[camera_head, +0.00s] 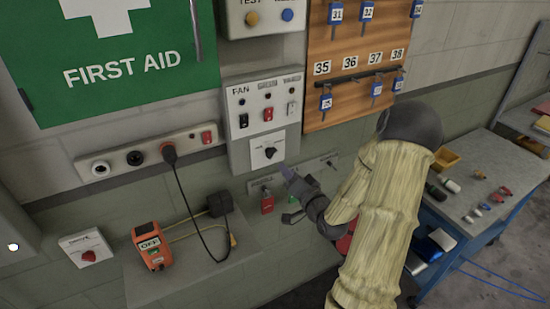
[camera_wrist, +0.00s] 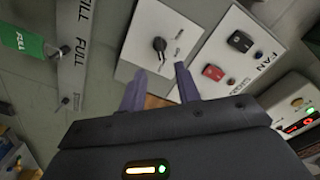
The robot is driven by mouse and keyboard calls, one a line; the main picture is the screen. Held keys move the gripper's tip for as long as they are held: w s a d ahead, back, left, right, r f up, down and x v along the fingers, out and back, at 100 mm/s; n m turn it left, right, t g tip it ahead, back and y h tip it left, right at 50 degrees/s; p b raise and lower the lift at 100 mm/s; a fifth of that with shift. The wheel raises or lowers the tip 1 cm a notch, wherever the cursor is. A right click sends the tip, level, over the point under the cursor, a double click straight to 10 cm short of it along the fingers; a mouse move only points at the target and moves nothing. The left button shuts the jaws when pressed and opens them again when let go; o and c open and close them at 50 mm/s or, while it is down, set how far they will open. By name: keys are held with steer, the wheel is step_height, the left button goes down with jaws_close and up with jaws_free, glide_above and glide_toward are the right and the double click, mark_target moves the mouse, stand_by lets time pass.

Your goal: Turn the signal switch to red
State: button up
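A white plate with a black rotary knob (camera_head: 271,153) is on the wall under the fan panel. Its small lettering is too small to read, so I cannot confirm that it is the signal switch. The knob (camera_wrist: 160,44) also shows in the wrist view, just beyond my fingertips. My gripper (camera_wrist: 160,82) is open and empty, with its two purple fingers apart and the knob ahead of the gap. In the head view, my gripper (camera_head: 286,170) is just below and right of the knob plate, apart from the knob as far as I can tell.
The fan panel (camera_head: 239,132) has black, red and pale switches. A rail with a red tag (camera_head: 267,205) and a green tag is below the knob. A drive switch (camera_head: 87,255), an orange device (camera_head: 150,249) and a socket strip (camera_head: 110,162) are left. A workbench (camera_head: 470,202) is right.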

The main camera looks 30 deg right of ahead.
mark_target(273, 155)
steer(key=w+p, duration=0.3)
steer(key=w, duration=0.5)
steer(key=shift+w+a, duration=0.15)
steer(key=shift+w, duration=0.25)
jaws_close()
